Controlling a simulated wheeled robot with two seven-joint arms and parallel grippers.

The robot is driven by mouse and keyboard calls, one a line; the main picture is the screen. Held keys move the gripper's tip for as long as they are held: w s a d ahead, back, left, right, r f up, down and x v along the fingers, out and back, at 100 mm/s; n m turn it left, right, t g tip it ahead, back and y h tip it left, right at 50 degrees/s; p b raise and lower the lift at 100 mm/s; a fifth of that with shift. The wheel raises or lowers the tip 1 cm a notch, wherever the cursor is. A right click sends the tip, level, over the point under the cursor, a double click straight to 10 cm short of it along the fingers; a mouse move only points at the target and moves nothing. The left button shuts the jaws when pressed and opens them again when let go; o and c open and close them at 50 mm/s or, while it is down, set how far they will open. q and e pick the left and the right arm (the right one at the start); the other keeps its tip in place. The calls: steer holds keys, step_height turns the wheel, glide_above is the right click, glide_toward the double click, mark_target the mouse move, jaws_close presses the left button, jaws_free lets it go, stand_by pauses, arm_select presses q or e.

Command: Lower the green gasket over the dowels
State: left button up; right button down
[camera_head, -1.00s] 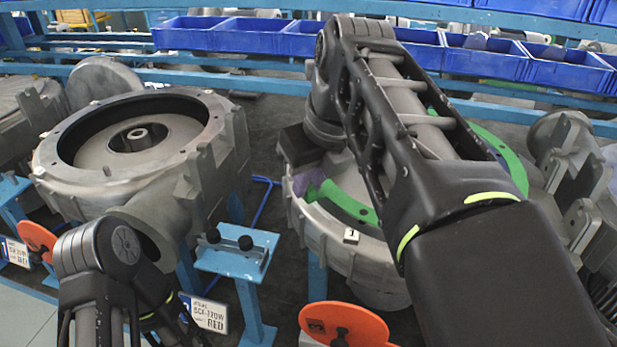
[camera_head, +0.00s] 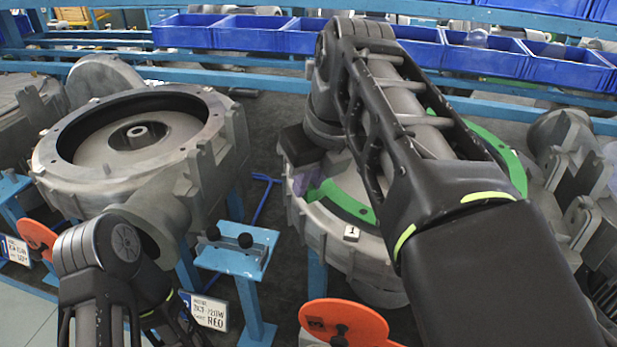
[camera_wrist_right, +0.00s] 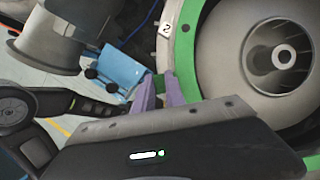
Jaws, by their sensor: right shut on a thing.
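The green gasket (camera_head: 345,201) is a flat ring over the open top of the right-hand blower housing (camera_head: 340,252). My right forearm covers much of both in the head view. My right gripper (camera_head: 309,180) is shut on the gasket at its left side. In the right wrist view the purple fingers (camera_wrist_right: 160,93) pinch a green tab, and the gasket (camera_wrist_right: 186,60) runs around the housing's round opening. I cannot tell whether the gasket touches the rim or sits slightly above it. No dowel can be made out clearly. My left arm shows at lower left; its gripper is out of view.
A second grey blower housing (camera_head: 125,182) stands open at left. A blue stand (camera_head: 238,255) with black knobs sits between the housings. An orange disc (camera_head: 343,322) is in front. Blue bins (camera_head: 250,36) and rails line the back.

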steer(key=shift+f, duration=0.35)
stand_by(0.4)
steer(key=c, duration=1.3)
jaws_free()
steer(key=shift+r, duration=0.35)
steer(key=p+v, duration=0.2)
steer(key=v, duration=0.5)
steer(key=shift+s+d, duration=0.1)
